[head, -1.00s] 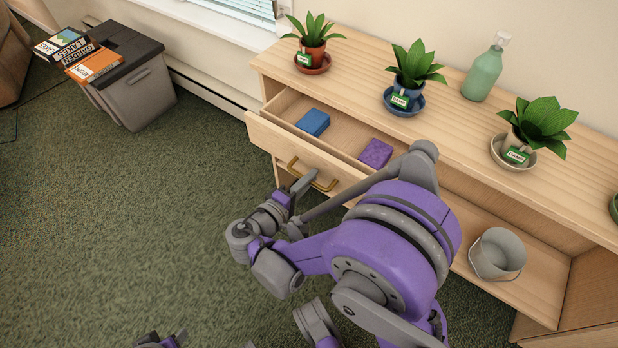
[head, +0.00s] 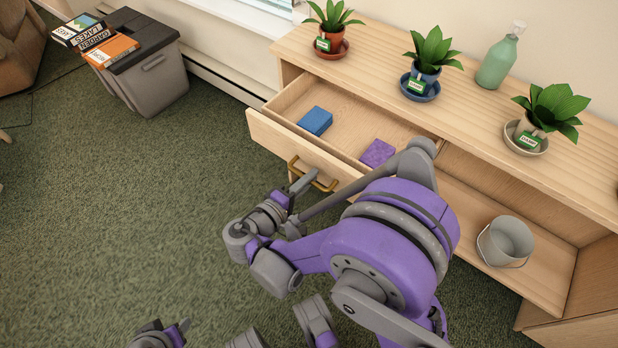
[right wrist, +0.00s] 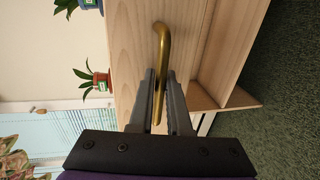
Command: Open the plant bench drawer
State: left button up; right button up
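The plant bench (head: 470,112) is light wood, and its drawer (head: 300,148) stands pulled out, with the inside showing. A blue block (head: 315,121) and a purple block (head: 377,153) lie in it. The brass handle (head: 296,165) is on the drawer front. My right gripper (head: 305,182) is at this handle. In the right wrist view, its fingers (right wrist: 161,88) are closed around the brass bar (right wrist: 162,50), one on each side. My left gripper (head: 178,332) is low at the bottom edge, away from the bench; its finger gap is unclear.
Potted plants (head: 427,50) and a green bottle (head: 499,60) stand on the bench top. A grey bucket (head: 505,242) sits on the lower shelf. The green carpet in front is clear.

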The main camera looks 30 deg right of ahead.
jog(key=o, duration=0.4)
jog(key=p+v, duration=0.1)
jog(key=v, duration=0.9)
jog(key=shift+s+a+p, duration=0.25)
jog(key=shift+a+p, duration=0.1)
